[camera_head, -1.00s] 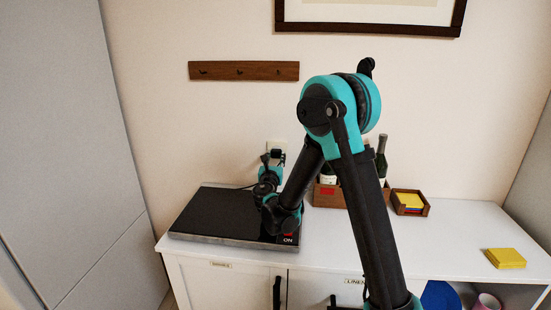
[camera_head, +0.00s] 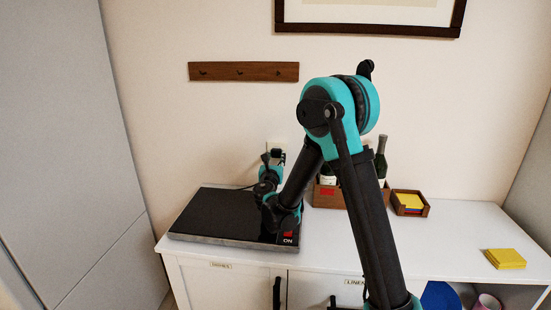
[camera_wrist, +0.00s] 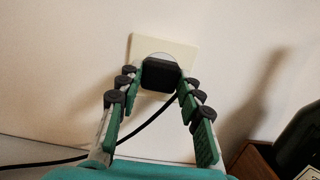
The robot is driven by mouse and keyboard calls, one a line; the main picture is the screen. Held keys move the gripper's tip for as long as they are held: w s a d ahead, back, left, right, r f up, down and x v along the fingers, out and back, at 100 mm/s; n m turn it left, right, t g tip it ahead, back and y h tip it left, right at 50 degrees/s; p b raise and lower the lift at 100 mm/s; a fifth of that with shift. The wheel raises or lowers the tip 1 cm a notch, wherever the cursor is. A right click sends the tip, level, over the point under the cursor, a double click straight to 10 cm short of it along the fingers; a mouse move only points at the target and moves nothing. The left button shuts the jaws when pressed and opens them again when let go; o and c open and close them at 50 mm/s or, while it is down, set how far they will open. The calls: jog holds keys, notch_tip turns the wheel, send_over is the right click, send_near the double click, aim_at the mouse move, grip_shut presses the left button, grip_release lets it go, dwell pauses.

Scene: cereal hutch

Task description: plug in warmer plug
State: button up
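The black warmer plug (camera_wrist: 161,74) is at the wall socket (camera_wrist: 136,48) in the wrist view, in front of its round face. How deep it sits is hidden. My gripper (camera_wrist: 161,80) has one finger on each side of the plug, and the pads appear to touch it. The black cord (camera_wrist: 136,130) runs from the plug down to the left. In the head view, my gripper (camera_head: 272,157) is at the wall behind the warmer (camera_head: 222,213), a flat black plate with a red mark and "ON" label. The socket (camera_head: 277,144) is partly covered there.
A yellow pad (camera_head: 505,258) lies at the right. The white counter (camera_head: 440,240) is clear between. A hook rail (camera_head: 243,71) hangs above.

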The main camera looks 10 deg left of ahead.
jog(key=o, duration=0.5)
jog(key=shift+s, duration=0.1)
jog(key=s, duration=0.4)
jog(key=s+f, duration=0.1)
jog(key=s, duration=0.6)
jog(key=shift+s+a+f, duration=0.2)
jog(key=shift+s+f, duration=0.05)
jog(key=shift+s, duration=0.1)
